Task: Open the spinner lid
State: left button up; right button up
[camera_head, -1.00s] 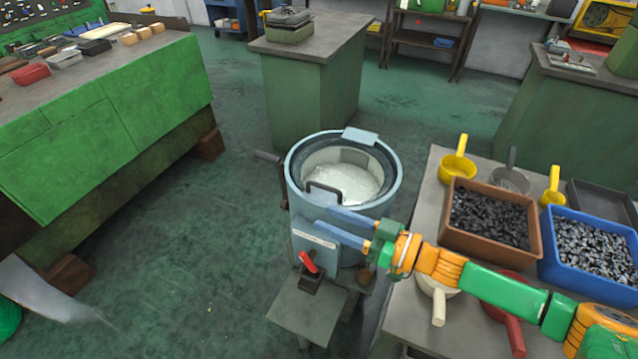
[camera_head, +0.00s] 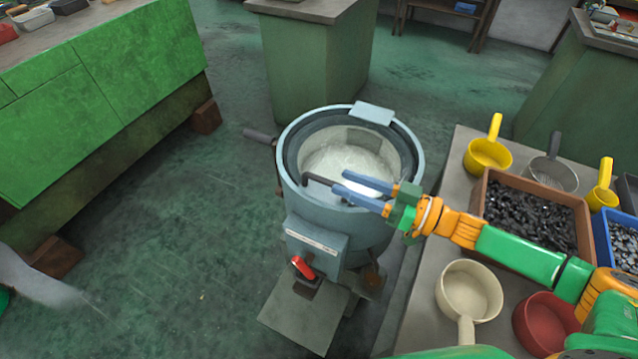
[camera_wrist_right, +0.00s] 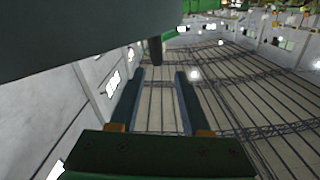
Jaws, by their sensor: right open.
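The spinner (camera_head: 330,222) is a blue-grey round drum on a stand. A dark ring lies inside its rim, around a whitish round centre (camera_head: 350,160); I cannot tell whether a clear lid covers this. A light blue plate (camera_head: 372,113) sits at the far rim. A dark bent handle (camera_head: 318,180) stands at the near side of the top. My right gripper (camera_head: 341,183) is open at the handle, its blue fingers pointing left, partly hiding it. In the right wrist view, a dark bar end (camera_wrist_right: 155,50) shows between the fingers beyond their tips. My left gripper is not in view.
A red switch (camera_head: 303,268) is on the spinner's front, and a dark lever (camera_head: 258,136) sticks out left. The right table (camera_head: 425,275) holds scoops, a brown bin (camera_head: 528,205) of dark pieces and a blue bin (camera_head: 604,245).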

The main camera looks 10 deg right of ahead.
aim_at(310, 175)
notch_tip(310, 175, down, 2)
jog(key=shift+f+b, duration=0.15)
jog(key=shift+b, duration=0.4)
jog(key=p+x, duration=0.1)
jog(key=x, duration=0.6)
jog(key=shift+w+a, duration=0.1)
jog(key=shift+w, duration=0.05)
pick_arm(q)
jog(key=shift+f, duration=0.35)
pick_arm(e)
grip_shut()
